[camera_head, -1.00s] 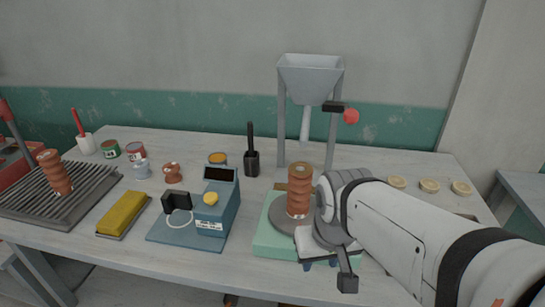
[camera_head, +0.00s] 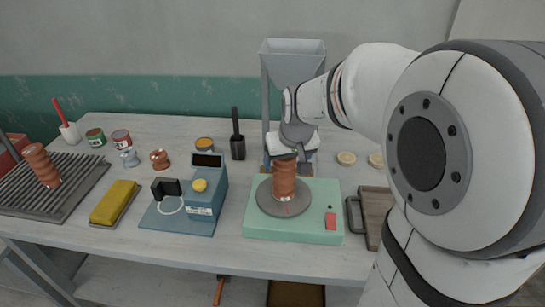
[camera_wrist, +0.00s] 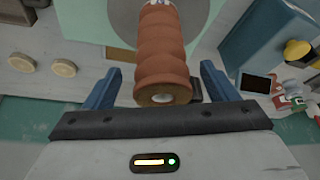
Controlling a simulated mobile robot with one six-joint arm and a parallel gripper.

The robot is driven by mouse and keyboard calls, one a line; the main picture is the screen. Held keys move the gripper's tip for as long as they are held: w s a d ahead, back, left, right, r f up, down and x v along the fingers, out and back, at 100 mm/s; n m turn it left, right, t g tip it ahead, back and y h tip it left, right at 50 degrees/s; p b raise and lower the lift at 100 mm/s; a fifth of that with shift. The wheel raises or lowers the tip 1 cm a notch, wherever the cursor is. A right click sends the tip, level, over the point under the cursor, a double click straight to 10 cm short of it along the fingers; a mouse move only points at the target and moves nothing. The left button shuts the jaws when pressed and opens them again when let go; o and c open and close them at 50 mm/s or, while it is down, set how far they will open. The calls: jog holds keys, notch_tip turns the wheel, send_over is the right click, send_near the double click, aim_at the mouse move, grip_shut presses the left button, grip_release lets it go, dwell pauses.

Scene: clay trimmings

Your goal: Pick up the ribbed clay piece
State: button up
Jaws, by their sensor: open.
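A ribbed, reddish-brown clay piece (camera_head: 285,181) stands upright on the round grey plate (camera_head: 268,205) of a pale green device (camera_head: 324,232). My gripper (camera_head: 288,163) is at its upper part, partly hiding its top. In the wrist view the same clay piece (camera_wrist: 162,52) lies between the two blue fingers of my gripper (camera_wrist: 158,85). The fingers are apart, with a visible gap on each side, and its holed end faces me. A second ribbed clay piece (camera_head: 41,165) leans on the slatted rack (camera_head: 62,200) at the far left.
A funnel on a stand (camera_head: 292,62) rises close behind my gripper. A blue scale-like device (camera_head: 206,200) stands left of the green device, with a yellow block (camera_head: 115,203) beyond it. A brown tray (camera_head: 375,212) and pale round discs (camera_head: 346,158) are at the right.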

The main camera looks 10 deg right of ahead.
jog(key=shift+x, duration=1.6)
jog(key=shift+c, duration=0.2)
jog(key=c, duration=1.3)
jog(key=shift+r, duration=0.1)
jog(key=shift+c, duration=0.7)
jog(key=shift+r, duration=0.1)
